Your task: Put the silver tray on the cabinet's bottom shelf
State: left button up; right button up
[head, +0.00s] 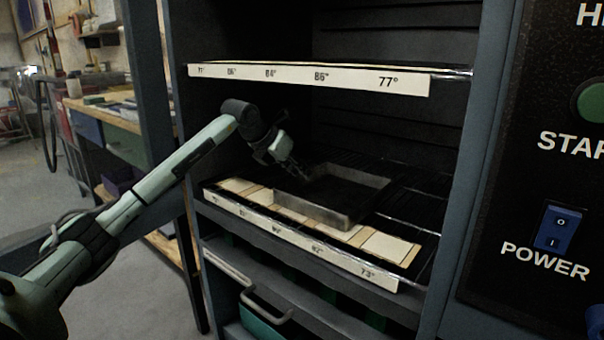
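The silver tray (312,208) is a shallow rectangular pan with a dark inside. It is at the cabinet's lower rack shelf (405,270), over the pale cards near the front edge. It looks about level; whether it rests fully on the shelf is hard to tell. My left arm reaches into the cabinet from the left. My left gripper (294,170) is at the tray's back left corner, its fingertips close to the rim. The fingers are small and dark, so their grip on the rim is unclear. My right gripper is out of view.
An upper shelf (320,79) with a temperature label strip spans the cabinet above the arm. Cabinet posts (474,150) bound the opening. A control panel (550,180) with a power switch is at right. A drawer handle (268,306) is below. A workbench (115,120) stands at left.

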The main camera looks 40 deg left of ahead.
pick_arm(q)
jog(key=v, duration=1)
jog(key=shift+d+p, duration=0.1)
jog(key=shift+p, duration=0.2)
